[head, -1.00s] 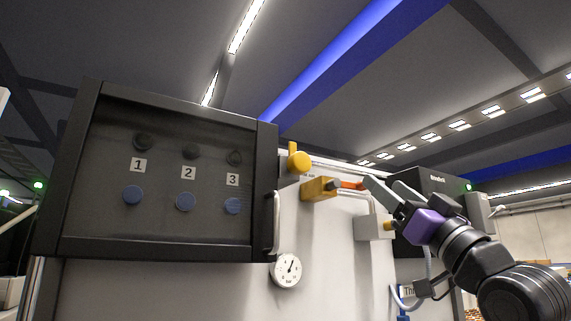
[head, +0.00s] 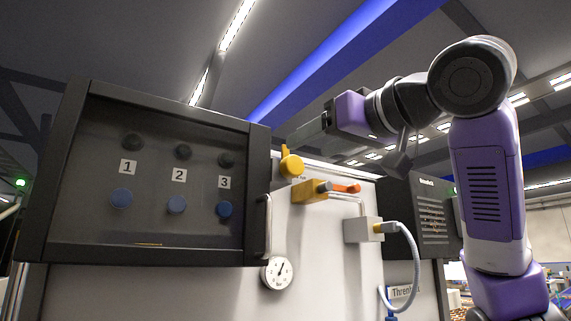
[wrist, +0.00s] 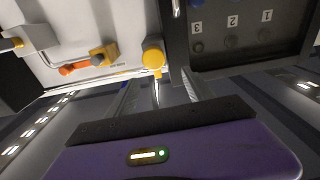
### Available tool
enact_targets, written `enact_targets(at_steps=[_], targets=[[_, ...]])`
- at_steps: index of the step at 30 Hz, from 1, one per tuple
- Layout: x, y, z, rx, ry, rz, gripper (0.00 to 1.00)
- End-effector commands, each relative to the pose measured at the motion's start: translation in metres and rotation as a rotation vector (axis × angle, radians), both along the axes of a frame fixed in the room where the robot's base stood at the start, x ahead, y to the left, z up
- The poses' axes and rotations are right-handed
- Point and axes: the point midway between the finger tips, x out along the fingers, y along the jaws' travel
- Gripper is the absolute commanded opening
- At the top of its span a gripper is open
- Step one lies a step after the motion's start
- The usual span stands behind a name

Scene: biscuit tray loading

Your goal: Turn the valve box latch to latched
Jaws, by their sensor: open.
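The valve box (head: 60,165) is a dark-framed box with a clear front over several knobs. Its yellow latch (head: 291,166) is a round knob with a short tab pointing up, just right of the box's upper right edge. In the wrist view, where the scene appears upside down, the latch (wrist: 153,56) is ahead of my gripper (wrist: 158,84), with its tab toward the space between the fingers. My gripper (head: 300,136) comes from the upper right, its open fingers at the tab's top in the head view. I cannot tell whether they touch it.
A brass-coloured valve (head: 311,191) with an orange handle (head: 347,188) pointing right sits below right of the latch. A grey block (head: 362,230) with a hose is farther right. A gauge (head: 277,273) and the box's handle (head: 263,225) are below. Space above the panel is open.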

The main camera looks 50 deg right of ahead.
Motion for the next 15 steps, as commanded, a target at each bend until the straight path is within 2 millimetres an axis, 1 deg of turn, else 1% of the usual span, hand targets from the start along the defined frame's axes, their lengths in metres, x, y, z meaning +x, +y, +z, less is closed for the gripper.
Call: enact_targets(at_steps=[2,5,8,15], targets=[[-0.001,-0.004,-0.009,0.026,0.030,-0.018,0.61],[0.002,-0.009,-0.012,0.050,0.043,-0.030,0.61],[0.012,-0.012,-0.011,0.055,0.042,-0.030,0.61],[0.047,-0.022,-0.010,0.054,0.041,-0.030,0.61]])
